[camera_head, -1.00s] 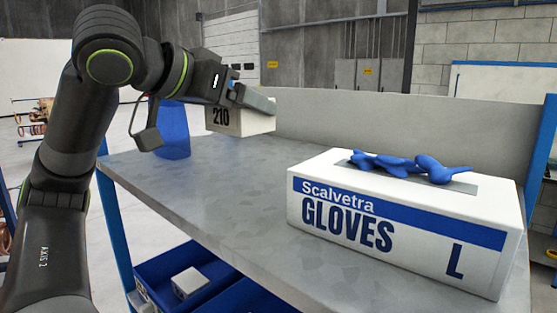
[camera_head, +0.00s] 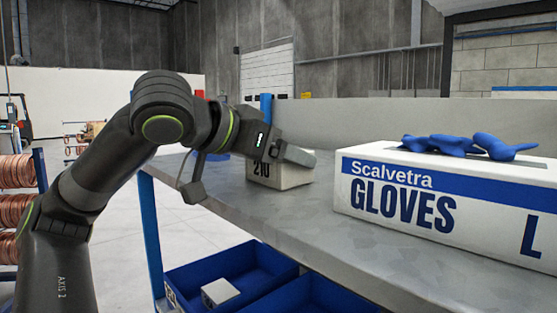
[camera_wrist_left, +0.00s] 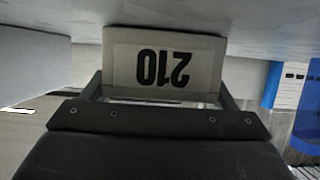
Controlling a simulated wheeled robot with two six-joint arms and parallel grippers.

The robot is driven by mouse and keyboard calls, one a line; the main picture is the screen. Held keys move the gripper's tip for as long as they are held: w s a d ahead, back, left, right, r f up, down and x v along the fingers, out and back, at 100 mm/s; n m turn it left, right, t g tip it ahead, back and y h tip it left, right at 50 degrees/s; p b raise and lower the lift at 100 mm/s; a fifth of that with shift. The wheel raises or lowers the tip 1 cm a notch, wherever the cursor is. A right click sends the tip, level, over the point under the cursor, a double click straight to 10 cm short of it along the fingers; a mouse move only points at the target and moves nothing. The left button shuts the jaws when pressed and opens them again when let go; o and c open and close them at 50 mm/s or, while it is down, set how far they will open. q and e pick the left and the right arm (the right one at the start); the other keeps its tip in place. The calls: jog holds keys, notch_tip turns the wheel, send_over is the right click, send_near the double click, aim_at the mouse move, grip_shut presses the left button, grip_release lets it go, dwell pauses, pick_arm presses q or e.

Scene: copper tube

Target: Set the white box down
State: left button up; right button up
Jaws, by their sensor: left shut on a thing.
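The white box (camera_head: 280,178), marked 210, is at the grey tabletop (camera_head: 330,222), left of the glove box. My left gripper (camera_head: 291,153) is shut on it from above, its fingers at two opposite sides. In the left wrist view the box (camera_wrist_left: 163,62) appears upside down between the fingers, its base edge against or very near the table surface (camera_wrist_left: 270,25). I cannot tell whether it fully rests there. My right gripper is not in view.
A large white and blue glove box (camera_head: 440,205) with blue gloves (camera_head: 468,145) on top stands to the right. Blue bins (camera_head: 240,262) sit below the table, one holding a small white box (camera_head: 220,291). Bare tabletop lies in front of the white box.

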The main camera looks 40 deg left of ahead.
pick_arm(q)
jog(key=shift+f, duration=0.1)
jog(key=o, duration=1.1)
jog(key=shift+o, duration=0.2)
jog(key=shift+s+r, duration=0.25)
jog(key=b+v, duration=0.2)
jog(key=v, duration=0.9)
jog(key=shift+s+r+b, duration=0.1)
jog(key=shift+s+b, duration=0.2)
jog(key=shift+s, duration=0.05)
